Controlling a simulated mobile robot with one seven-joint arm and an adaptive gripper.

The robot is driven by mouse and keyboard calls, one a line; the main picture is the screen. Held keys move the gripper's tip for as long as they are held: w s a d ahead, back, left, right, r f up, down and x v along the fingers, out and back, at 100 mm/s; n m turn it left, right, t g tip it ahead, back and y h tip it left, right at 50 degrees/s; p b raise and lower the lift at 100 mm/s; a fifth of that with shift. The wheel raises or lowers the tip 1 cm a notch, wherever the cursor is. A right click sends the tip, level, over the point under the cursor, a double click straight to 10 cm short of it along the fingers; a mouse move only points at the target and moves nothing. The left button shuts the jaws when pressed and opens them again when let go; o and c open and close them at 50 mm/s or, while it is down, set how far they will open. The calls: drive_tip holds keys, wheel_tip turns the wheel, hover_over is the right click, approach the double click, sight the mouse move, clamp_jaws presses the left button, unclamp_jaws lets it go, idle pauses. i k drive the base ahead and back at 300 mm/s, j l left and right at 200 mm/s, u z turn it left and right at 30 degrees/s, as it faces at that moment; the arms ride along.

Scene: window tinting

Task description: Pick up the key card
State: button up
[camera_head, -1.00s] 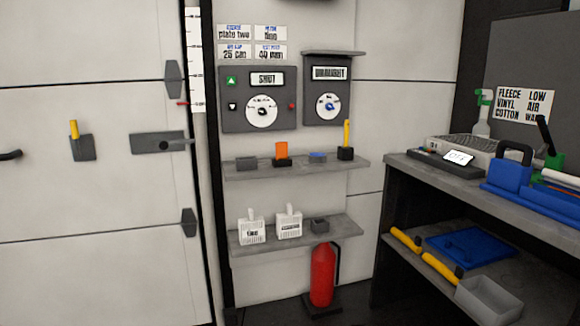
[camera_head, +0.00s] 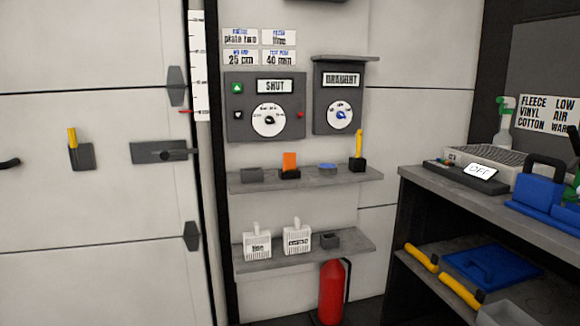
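An orange upright card (camera_head: 290,161), which looks like the key card, stands in a small black holder (camera_head: 289,174) on the upper wall shelf (camera_head: 345,179). It is between a small grey block (camera_head: 252,175) on its left and a small holder with a blue top (camera_head: 327,168) on its right. No lettering on the card can be read. My gripper is not in view.
A yellow-handled tool (camera_head: 358,145) stands at the shelf's right. Control boxes (camera_head: 238,122) hang above. A lower shelf (camera_head: 350,248) holds two white boxes (camera_head: 257,245). A red extinguisher (camera_head: 331,290) stands below. A workbench (camera_head: 420,178) is at right, a white door (camera_head: 90,200) at left.

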sight(289, 158)
drive_tip(key=i+j+z, duration=0.2)
drive_tip(key=i, duration=0.3)
drive_tip(key=i+j+z, duration=0.2)
drive_tip(key=i, duration=0.35)
drive_tip(key=i+j+z, duration=0.25)
drive_tip(key=i, duration=0.25)
